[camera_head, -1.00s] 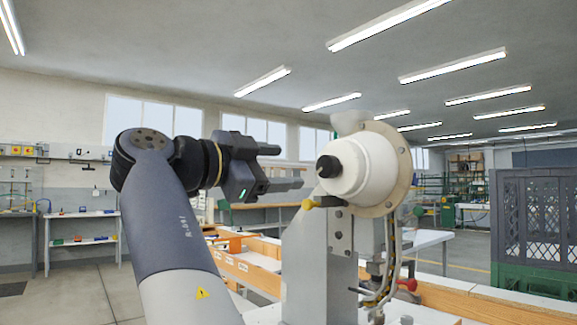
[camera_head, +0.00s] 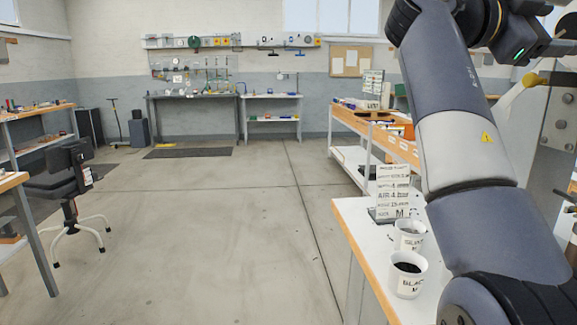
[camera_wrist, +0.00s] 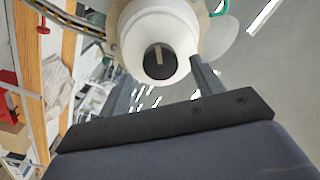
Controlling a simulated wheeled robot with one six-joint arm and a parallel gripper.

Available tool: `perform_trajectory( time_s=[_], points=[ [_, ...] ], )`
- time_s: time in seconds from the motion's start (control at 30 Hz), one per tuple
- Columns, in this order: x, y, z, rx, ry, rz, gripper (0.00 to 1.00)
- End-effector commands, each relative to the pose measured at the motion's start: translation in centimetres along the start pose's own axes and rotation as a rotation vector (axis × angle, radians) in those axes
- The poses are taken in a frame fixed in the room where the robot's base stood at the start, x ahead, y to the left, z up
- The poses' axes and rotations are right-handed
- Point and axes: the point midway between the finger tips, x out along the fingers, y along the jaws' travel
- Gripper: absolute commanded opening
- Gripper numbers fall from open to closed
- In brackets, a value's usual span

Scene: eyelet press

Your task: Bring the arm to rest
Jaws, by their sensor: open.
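My gripper (camera_wrist: 163,82) is open, with nothing seen between its two fingers in the wrist view. In that view the eyelet press's white round housing (camera_wrist: 182,38) with its black knob (camera_wrist: 158,62) lies just beyond the fingertips. I cannot tell the exact gap. In the head view my arm rises along the right side, bent at the top, and the gripper's body shows at the top right, its fingertips cut off. The press's grey column (camera_head: 560,118) and a yellow-tipped lever (camera_head: 535,78) show partly at the right edge.
A wheeled chair (camera_head: 68,185) stands left. The middle floor (camera_head: 230,230) is clear.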

Motion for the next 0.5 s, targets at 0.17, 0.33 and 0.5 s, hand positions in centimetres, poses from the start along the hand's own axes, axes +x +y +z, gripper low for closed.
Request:
perform_trajectory(
  time_s=[0.17,0.33,0.5],
  points=[
    [2.2,0.0,-0.1,0.0,0.003,0.002,0.63],
    [3.2,0.0,-0.1,0.0,0.002,0.0,0.63],
    [3.2,0.0,-0.1,-0.015,0.0,-0.001,0.63]
  ],
)
